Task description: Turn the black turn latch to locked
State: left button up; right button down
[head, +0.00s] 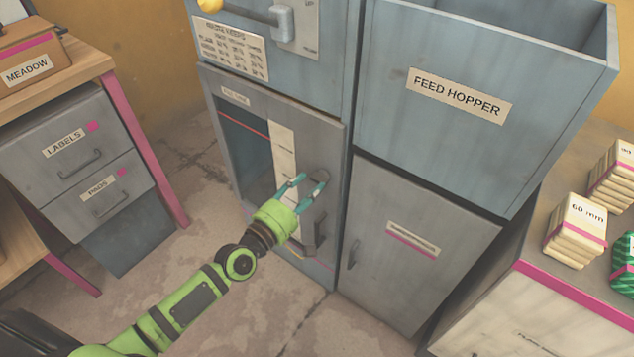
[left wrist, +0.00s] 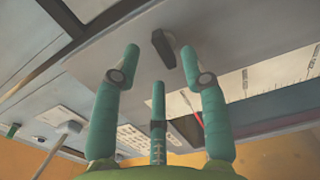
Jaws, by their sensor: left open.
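A short dark bar, which looks like the black turn latch (left wrist: 163,48), sits on the grey door in the left wrist view, just beyond and between the fingertips. My left gripper (head: 302,189) is open in front of the door (head: 298,115); it also shows in the left wrist view (left wrist: 155,64). No grip on the latch shows. In the head view the fingers partly cover the latch area. A dark upright piece (head: 317,228) shows just below them on the door; whether it is the latch or a handle I cannot tell. My right gripper is not in view.
The feed hopper (head: 430,65) and a closed lower cabinet (head: 405,240) stand to the right. A drawer unit (head: 75,150) is at the left. Bare floor (head: 190,260) lies before the press.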

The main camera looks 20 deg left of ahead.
aim_at(316, 181)
pick_arm(q)
jog(key=shift+x, duration=1.7)
jog(key=shift+a, duration=0.1)
grip_shut()
